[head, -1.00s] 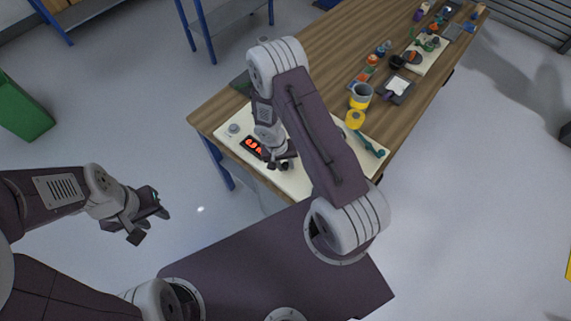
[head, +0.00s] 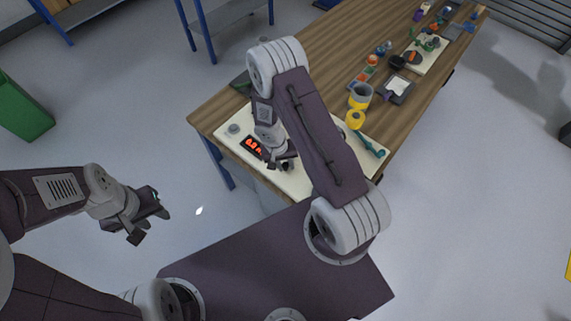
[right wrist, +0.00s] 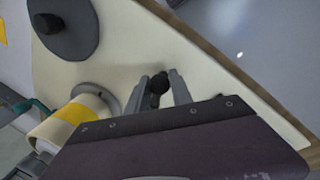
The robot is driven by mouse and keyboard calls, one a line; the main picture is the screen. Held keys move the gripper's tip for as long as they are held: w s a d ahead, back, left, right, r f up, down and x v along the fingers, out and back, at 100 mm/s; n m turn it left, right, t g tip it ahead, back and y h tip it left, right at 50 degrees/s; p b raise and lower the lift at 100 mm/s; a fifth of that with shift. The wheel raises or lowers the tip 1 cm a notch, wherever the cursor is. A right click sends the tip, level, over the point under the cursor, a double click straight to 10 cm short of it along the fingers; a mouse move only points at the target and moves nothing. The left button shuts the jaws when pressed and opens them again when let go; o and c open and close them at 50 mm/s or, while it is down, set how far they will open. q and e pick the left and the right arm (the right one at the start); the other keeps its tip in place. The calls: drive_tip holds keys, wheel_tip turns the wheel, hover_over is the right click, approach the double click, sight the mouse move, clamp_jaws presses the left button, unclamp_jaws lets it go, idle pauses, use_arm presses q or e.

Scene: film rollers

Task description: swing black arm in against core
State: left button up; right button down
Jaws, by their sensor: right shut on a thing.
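My right gripper (head: 281,163) is low over the cream board (head: 298,184) at the near end of the bench. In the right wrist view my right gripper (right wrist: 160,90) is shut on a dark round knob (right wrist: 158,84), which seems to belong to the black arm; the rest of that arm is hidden. A cream roll with a yellow band (right wrist: 75,118), possibly the core, stands to the left of the fingers, apart from them. My left gripper (head: 150,220) is open and empty, off the bench over the floor.
A grey disc with a black knob (right wrist: 65,30) sits on the board. A red-digit display (head: 254,146) and a grey knob (head: 233,129) are on the board's left. A teal arm (head: 369,144) lies at its right. A grey-yellow cup (head: 360,96) and other items stand farther back.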

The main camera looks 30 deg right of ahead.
idle(0.4)
drive_tip(key=shift+w+a+m, duration=0.2)
drive_tip(key=shift+w+m, duration=0.1)
drive_tip(key=shift+m, duration=0.4)
drive_tip(key=shift+w+a+f+m+b, duration=0.1)
drive_tip(key=shift+w+a+m+b, duration=0.1)
drive_tip(key=shift+w+m+b, duration=0.35)
drive_tip(key=m, duration=0.1)
drive_tip(key=w+m+b, duration=0.1)
drive_tip(key=m, duration=0.1)
drive_tip(key=shift+w+a+g+y, duration=0.1)
drive_tip(key=shift+a+g+y, duration=0.2)
drive_tip(key=shift+g, duration=0.1)
drive_tip(key=shift+w+m+b, duration=0.45)
drive_tip(key=shift+m+b, duration=0.1)
drive_tip(key=shift+m, duration=0.3)
drive_tip(key=c, duration=1.4)
unclamp_jaws()
drive_tip(key=shift+o, duration=1.3)
drive_tip(key=shift+a, duration=0.1)
